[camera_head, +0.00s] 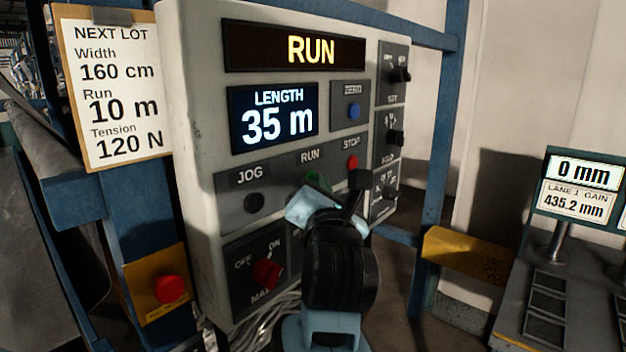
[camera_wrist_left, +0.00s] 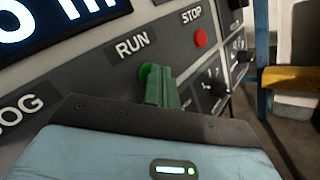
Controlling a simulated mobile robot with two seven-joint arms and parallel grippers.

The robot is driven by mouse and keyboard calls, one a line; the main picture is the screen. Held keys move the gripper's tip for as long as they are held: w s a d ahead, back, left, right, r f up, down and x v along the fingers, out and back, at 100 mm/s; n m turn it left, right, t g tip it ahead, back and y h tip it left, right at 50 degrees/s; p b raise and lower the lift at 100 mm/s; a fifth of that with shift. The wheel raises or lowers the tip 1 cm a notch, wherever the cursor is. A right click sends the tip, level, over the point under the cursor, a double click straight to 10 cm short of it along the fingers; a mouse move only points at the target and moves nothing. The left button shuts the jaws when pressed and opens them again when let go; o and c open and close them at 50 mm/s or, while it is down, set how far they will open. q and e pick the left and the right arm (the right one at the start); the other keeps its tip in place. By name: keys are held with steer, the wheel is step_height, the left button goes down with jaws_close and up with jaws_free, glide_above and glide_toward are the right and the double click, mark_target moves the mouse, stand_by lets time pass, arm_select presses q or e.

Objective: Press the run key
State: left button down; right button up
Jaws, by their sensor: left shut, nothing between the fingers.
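The grey control panel (camera_head: 208,130) stands upright in the head view. Its run key (camera_wrist_left: 147,76) is a round green button under the RUN label in the wrist view. My left gripper (camera_head: 320,192) is in front of that key, and its wrist mostly hides the key in the head view. In the wrist view its shut green fingers (camera_wrist_left: 160,84) overlap the key's right side. I cannot tell whether they touch it or whether it is pushed in. The top display (camera_head: 310,51) reads RUN in lit yellow. The length display (camera_head: 275,117) reads 35 m. My right gripper is not seen.
The red STOP button (camera_head: 352,162) is close at the right of the run key, and the dark JOG button (camera_head: 254,203) is to its left. A red selector (camera_head: 267,272) is below. A clipboard (camera_head: 112,85) lists Run 10 m. A red emergency button (camera_head: 170,289) sits at lower left.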

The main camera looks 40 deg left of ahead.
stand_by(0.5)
arm_select(q)
steer(key=shift+s+d, duration=0.1)
steer(key=shift+d, duration=0.6)
